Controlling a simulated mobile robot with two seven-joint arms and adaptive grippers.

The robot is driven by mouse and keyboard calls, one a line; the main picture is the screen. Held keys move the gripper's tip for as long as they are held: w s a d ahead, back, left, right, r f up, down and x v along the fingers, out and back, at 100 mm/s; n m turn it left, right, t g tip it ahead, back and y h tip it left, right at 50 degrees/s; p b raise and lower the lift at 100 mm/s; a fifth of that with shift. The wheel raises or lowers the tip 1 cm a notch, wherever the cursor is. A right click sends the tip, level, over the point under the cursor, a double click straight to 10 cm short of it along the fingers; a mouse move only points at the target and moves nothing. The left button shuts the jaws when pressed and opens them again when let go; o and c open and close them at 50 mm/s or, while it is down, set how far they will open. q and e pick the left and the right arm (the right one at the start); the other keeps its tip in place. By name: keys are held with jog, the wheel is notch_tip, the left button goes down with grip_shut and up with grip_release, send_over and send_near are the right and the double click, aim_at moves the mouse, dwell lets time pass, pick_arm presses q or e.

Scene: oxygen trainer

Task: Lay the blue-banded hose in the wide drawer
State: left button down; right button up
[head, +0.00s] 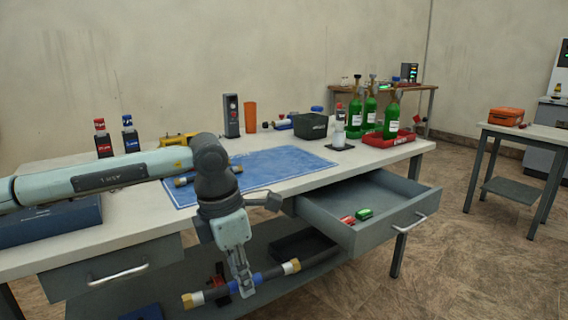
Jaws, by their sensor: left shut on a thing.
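My left gripper (243,287) points down in front of the bench and is shut on the blue-banded hose (272,273). The hose is dark with brass-coloured ends and a blue section, and is held roughly level, its right end a little higher. The gripper covers its middle. An open grey drawer (395,212) sticks out from the bench to the right of the hose, which is outside it and lower in the picture. A red piece (347,220) and a green piece (364,214) lie in the drawer. My right gripper is not in view.
Another dark hose (184,181) lies on the blue mat (285,162), partly behind my left arm. A closed drawer (75,282) is at the left. A lower shelf (325,262) carries a black tray (296,245). The drawer floor has bare room around the small pieces.

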aim_at(213, 295)
pick_arm(q)
jog(key=a+f+m, duration=0.1)
jog(key=m, duration=0.2)
jog(key=s+a+f+m+g, duration=0.1)
jog(key=a+m, duration=0.1)
jog(key=m, duration=0.2)
jog(key=a+f+m, duration=0.1)
jog(key=a+m, duration=0.1)
jog(key=m, duration=0.2)
jog(key=shift+s+g, duration=0.3)
jog(key=shift+s, duration=0.05)
jog(key=s+a+f+m+g+y, duration=0.1)
jog(key=a+m, duration=0.5)
jog(key=m, duration=0.6)
jog(key=shift+s+f+m+y, duration=0.3)
jog(key=shift+s+f, duration=0.4)
jog(key=shift+f, duration=0.15)
